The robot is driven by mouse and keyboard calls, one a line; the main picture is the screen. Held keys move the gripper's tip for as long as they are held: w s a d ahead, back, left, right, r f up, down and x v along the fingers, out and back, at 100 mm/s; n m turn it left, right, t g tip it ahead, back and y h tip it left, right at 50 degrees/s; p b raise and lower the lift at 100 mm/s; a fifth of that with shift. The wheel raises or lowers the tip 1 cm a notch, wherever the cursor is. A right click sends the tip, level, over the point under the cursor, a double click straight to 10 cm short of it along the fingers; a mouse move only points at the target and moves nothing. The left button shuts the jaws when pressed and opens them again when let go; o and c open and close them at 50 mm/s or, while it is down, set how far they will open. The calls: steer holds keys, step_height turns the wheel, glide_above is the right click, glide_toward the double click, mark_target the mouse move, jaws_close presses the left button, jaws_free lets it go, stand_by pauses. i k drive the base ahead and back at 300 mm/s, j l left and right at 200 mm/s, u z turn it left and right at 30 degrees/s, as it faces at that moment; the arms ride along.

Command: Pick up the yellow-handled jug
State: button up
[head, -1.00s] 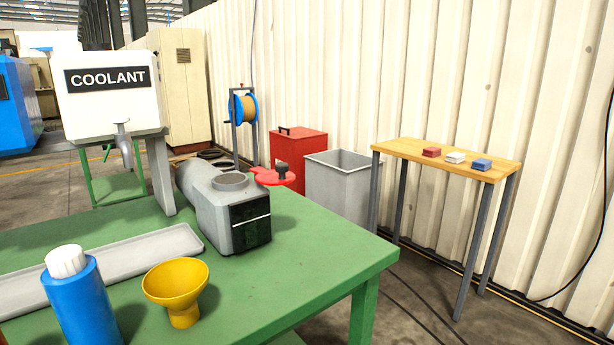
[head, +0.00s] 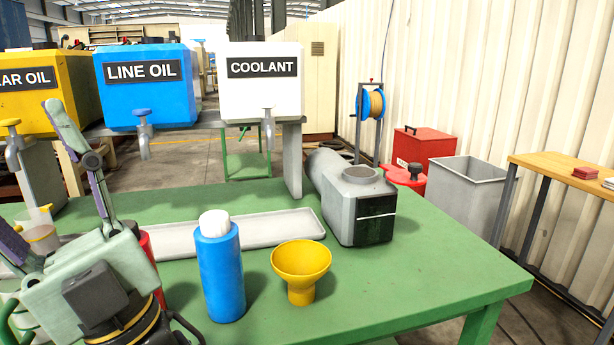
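A small pale jug (head: 42,238) with a yellow part at its top stands at the left end of the green table. My gripper hides part of it, and I cannot make out its full handle. My gripper (head: 32,170) is at the lower left of the head view, with its fingers spread wide apart and nothing between them that I can see held. The jug shows in the gap between the fingers, beyond the gripper; I cannot tell the distance.
A red container (head: 150,262) is partly hidden behind my gripper. A blue bottle (head: 221,275), yellow funnel (head: 301,268), long grey tray (head: 270,230) and grey machine part (head: 345,200) stand on the table (head: 420,270). Gear, line oil and coolant tanks (head: 262,95) stand behind. The table's right front is clear.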

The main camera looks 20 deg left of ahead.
mark_target(36, 225)
steer(key=u, duration=2)
steer(key=i+l+z, duration=0.2)
steer(key=i+z, duration=0.25)
steer(key=i+l+z, duration=0.1)
steer(key=i+z, duration=0.35)
steer(key=k, duration=0.05)
